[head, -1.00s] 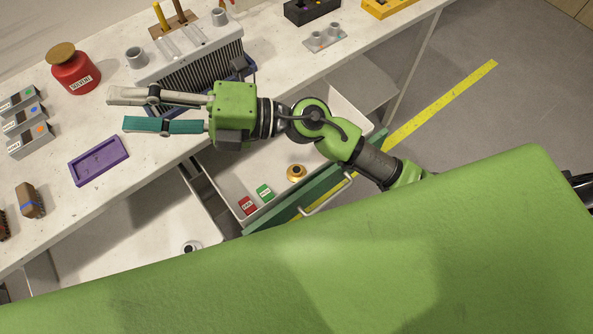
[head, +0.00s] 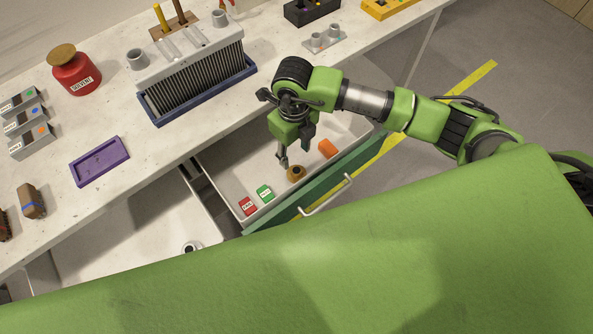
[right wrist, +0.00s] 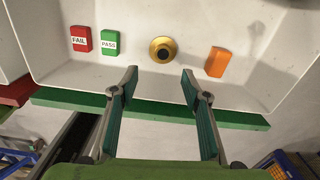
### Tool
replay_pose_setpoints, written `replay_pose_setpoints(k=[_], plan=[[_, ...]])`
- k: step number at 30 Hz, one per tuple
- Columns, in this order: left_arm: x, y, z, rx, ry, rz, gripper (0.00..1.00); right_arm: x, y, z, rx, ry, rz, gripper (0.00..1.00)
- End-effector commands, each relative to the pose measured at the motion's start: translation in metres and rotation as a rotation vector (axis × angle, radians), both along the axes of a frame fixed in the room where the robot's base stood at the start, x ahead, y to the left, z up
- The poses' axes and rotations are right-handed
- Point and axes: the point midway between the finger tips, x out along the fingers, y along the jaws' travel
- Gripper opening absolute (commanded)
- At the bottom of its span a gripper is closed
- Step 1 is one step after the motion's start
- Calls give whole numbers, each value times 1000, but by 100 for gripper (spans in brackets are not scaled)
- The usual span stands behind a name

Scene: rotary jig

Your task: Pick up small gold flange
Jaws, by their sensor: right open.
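The small gold flange (head: 296,173) lies on the floor of the open drawer, between the green tag and an orange block. In the right wrist view the gold flange (right wrist: 162,50) is a round gold ring with a dark centre, beyond the fingertips and between their lines. My right gripper (head: 284,160) points down into the drawer, close to the flange in the head view. In the right wrist view its two fingers (right wrist: 160,80) are wide apart with nothing between them. My left gripper is not in view.
The drawer (head: 232,165) also holds a red FAIL tag (head: 247,206), a green PASS tag (head: 264,193) and an orange block (head: 328,149). Its green front (head: 320,190) has a handle. The bench above carries a finned block (head: 195,75), a purple tray (head: 99,162) and a red solvent jar (head: 76,73).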

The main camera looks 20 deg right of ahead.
Motion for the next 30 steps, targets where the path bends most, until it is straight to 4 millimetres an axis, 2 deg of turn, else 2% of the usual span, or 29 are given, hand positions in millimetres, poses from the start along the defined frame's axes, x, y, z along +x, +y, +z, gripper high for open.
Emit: replay_pose_setpoints(k=[3, 6, 14, 19, 24, 30], plan=[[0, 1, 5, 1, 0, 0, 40, -1, 0, -24, 1, 4, 0, 43], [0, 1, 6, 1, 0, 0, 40, 0, 1, -39, 3, 3, -2, 43], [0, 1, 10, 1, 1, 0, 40, 0, -1, -56, 4, 2, 0, 43], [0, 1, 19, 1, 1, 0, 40, 1, -6, -78, 3, 4, -1, 43], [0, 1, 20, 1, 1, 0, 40, 2, -6, -98, 5, 1, 1, 43], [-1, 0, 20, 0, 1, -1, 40, 2, -6, -103, 5, -1, 2, 43]])
